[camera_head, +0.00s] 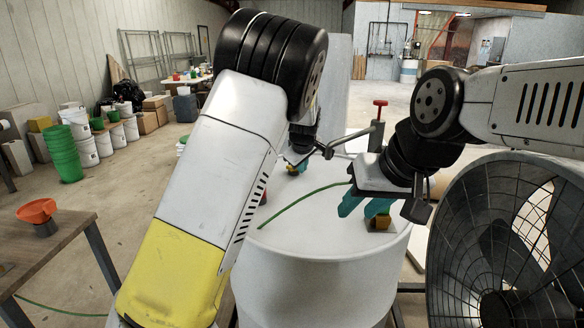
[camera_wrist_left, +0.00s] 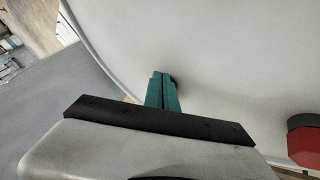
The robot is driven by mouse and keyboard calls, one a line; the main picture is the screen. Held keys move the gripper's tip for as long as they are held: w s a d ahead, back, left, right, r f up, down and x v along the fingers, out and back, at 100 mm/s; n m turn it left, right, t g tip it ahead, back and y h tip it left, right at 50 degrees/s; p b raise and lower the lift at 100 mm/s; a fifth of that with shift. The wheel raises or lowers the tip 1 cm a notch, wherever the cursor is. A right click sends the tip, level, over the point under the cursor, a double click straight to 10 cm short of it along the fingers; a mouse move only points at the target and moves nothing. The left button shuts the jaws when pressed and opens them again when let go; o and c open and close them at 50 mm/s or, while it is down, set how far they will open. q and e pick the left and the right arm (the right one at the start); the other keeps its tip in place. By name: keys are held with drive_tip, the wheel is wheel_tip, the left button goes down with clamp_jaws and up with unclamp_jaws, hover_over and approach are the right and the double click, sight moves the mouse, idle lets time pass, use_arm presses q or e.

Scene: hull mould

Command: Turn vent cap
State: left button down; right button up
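A large white drum-like mould (camera_head: 310,250) stands in the middle of the head view. In the left wrist view, a red faceted cap (camera_wrist_left: 304,140) with a dark side sits on the pale surface at the right edge. I cannot tell for sure that it is the vent cap. My left gripper (camera_wrist_left: 162,88) has its teal fingers together, apart from the red cap, with a dark spot behind their tips. In the head view my left arm mostly hides it.
A green hose (camera_head: 300,202) curves over the mould top. A red-topped post (camera_head: 380,104) rises at its back. A large caged fan (camera_head: 510,240) stands close on the right. A wooden table (camera_head: 55,245) with an orange funnel-like piece (camera_head: 37,211) stands left. Green buckets (camera_head: 64,153) are farther back.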

use_arm(q)
drive_tip(key=shift+w+d, duration=0.25)
drive_tip(key=shift+d, duration=0.1)
idle(0.3)
idle(0.4)
